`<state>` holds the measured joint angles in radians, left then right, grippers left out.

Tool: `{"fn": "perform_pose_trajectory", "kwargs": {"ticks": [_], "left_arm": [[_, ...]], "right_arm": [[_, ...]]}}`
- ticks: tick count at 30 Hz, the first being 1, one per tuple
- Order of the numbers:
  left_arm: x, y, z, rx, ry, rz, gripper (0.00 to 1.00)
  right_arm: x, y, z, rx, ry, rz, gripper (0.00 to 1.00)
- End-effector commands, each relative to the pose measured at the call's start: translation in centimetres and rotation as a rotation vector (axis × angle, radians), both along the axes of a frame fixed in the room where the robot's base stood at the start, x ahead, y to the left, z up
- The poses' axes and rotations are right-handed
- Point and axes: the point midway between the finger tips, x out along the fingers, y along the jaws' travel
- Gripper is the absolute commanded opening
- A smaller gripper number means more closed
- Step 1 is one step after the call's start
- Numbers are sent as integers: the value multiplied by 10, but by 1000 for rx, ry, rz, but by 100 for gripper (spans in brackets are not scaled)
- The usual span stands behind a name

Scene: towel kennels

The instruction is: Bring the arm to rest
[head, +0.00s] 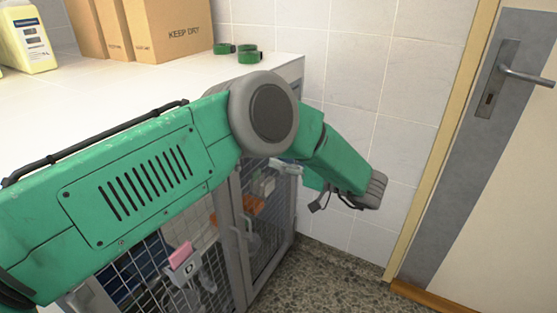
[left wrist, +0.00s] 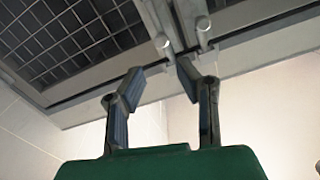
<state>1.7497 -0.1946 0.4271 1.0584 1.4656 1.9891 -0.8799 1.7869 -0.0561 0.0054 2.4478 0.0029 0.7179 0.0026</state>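My left arm (head: 130,185) reaches in from the left across the front of the kennel block, bends at a grey joint and runs down to the right. My left gripper (head: 284,166) is partly hidden behind the arm, near the front of the kennels. In the left wrist view its two blue-grey fingers (left wrist: 160,69) stand apart with nothing between them. Beyond the fingertips are the grey frame and latch parts (left wrist: 165,42) of a kennel; I cannot tell whether they touch. My right gripper is not in view.
A mesh door (head: 180,250) has a pink tag (head: 180,255). A room door (head: 490,170) stands right; speckled floor (head: 335,280) is clear.

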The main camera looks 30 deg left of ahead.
Motion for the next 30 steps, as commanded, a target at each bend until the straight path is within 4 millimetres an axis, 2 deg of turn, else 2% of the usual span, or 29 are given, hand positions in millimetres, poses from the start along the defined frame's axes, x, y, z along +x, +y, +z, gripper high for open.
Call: {"fn": "perform_pose_trajectory", "kwargs": {"ticks": [8, 12, 14, 16, 18, 20, 23, 24, 26, 27, 29, 30], "left_arm": [[0, 0, 0, 1, 0, -1, 29], [6, 5, -10, 18, -5, -90, 29], [12, 9, -22, 31, -7, -191, 29], [19, 13, -44, 31, 6, -359, 29], [20, 15, -76, -4, 46, -554, 29], [13, 13, -107, -62, 105, -716, 29], [-21, 9, -164, -218, 250, -941, 29], [-42, 8, -186, -297, 319, -1011, 29], [-79, 6, -214, -415, 424, -1086, 29], [-106, 6, -229, -494, 494, -1121, 29], [-148, 7, -248, -611, 597, -1152, 29], [-177, 8, -257, -688, 664, -1162, 29]], "right_arm": [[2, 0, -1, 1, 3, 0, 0], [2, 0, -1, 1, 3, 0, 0], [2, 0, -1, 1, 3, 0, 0], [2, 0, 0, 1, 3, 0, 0], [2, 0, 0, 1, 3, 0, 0], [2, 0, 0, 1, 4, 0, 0], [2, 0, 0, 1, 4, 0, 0], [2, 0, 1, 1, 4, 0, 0], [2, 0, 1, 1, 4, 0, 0], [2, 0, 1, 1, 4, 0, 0], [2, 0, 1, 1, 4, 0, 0], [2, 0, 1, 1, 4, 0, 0]]}}
